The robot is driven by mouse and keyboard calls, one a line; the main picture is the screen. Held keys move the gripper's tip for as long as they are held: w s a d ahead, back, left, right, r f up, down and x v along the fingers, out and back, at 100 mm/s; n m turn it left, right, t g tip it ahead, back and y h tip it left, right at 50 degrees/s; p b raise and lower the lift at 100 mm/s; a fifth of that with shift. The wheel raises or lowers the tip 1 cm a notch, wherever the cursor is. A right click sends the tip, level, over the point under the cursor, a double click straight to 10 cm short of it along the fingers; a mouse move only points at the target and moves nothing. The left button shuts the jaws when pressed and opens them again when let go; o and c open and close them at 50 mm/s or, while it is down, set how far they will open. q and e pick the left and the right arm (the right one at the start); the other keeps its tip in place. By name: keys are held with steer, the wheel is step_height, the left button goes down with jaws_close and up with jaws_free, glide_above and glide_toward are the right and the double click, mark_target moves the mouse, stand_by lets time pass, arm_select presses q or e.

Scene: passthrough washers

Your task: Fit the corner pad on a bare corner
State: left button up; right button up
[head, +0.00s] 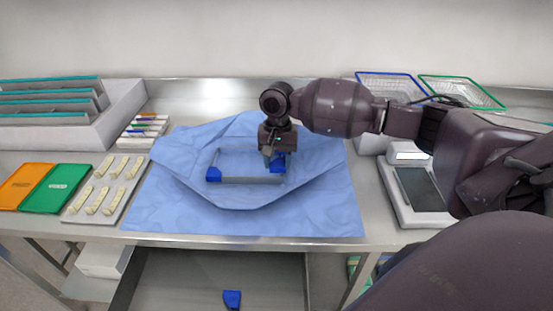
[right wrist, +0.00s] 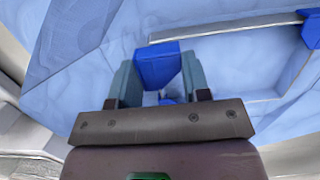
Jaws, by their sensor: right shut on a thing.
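A grey rectangular frame (head: 250,180) lies on a blue cloth on the table. A blue corner pad (head: 213,175) sits on its front left corner; it also shows in the right wrist view (right wrist: 312,32). My right gripper (head: 270,158) points down at the frame's front right corner. It is shut on a second blue corner pad (right wrist: 157,64), which shows between its fingers and at that corner in the head view (head: 278,167). I cannot tell whether this pad is fully seated. My gripper hides part of the frame's right side. My left gripper is not in view.
Another blue pad (head: 232,299) lies low in the open space below the table's front edge. The blue cloth (head: 300,222) is clear around the frame. A tray of pale pieces (head: 105,184) stands left, a scale-like device (head: 418,190) right, wire baskets (head: 388,86) behind.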

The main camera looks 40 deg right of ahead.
mark_target(278, 182)
steer(key=shift+f+b, duration=0.55)
steer(key=shift+f, duration=0.85)
steer(key=shift+s+f, duration=0.1)
steer(key=shift+f, duration=0.25)
